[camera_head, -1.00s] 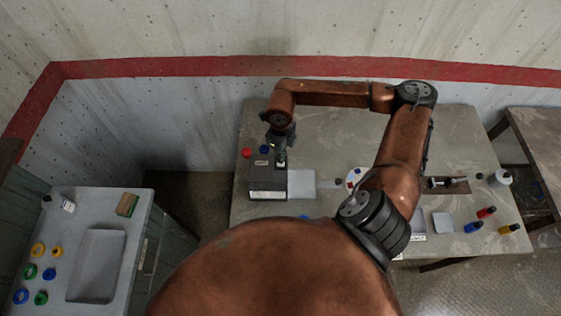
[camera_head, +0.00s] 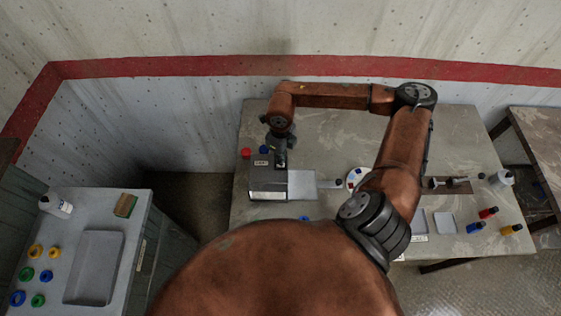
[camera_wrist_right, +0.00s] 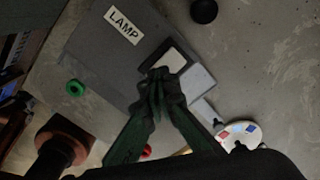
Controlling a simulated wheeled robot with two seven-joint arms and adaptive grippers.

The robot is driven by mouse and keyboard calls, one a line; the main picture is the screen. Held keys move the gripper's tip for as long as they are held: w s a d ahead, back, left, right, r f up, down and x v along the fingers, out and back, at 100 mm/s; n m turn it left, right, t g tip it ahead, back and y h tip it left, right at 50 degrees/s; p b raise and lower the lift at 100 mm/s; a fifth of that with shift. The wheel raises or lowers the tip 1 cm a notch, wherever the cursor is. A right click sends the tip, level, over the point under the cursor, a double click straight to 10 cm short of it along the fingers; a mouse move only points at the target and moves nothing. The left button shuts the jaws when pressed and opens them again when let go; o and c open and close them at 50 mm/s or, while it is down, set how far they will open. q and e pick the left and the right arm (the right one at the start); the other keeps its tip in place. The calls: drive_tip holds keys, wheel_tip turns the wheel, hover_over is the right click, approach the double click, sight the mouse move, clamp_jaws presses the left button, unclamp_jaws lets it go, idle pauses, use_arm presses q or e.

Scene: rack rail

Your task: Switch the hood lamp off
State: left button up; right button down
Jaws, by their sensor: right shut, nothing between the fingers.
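A dark grey box (camera_head: 267,178) stands on the workbench at its left part, with a pale strip along its front edge; I cannot tell whether its lamp is lit. In the right wrist view the same box (camera_wrist_right: 95,55) bears a white label reading LAMP (camera_wrist_right: 124,26). A pale plate, apparently the switch (camera_wrist_right: 174,60), sits in a dark frame beside the label. My right gripper (camera_wrist_right: 158,80) is shut and empty, its fingertips over the near edge of this plate. I cannot tell whether they touch it. In the head view my right gripper (camera_head: 281,162) is at the box's top right. My left gripper is out of view.
A round white dish (camera_head: 357,176) is near my forearm. The left counter holds a tray (camera_head: 94,267), coloured rings and a bottle (camera_head: 56,206).

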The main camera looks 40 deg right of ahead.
drive_tip(key=shift+f, duration=0.35)
drive_tip(key=shift+r, duration=0.8)
drive_tip(key=shift+r+p, duration=1.3)
drive_tip(key=shift+r, duration=1.45)
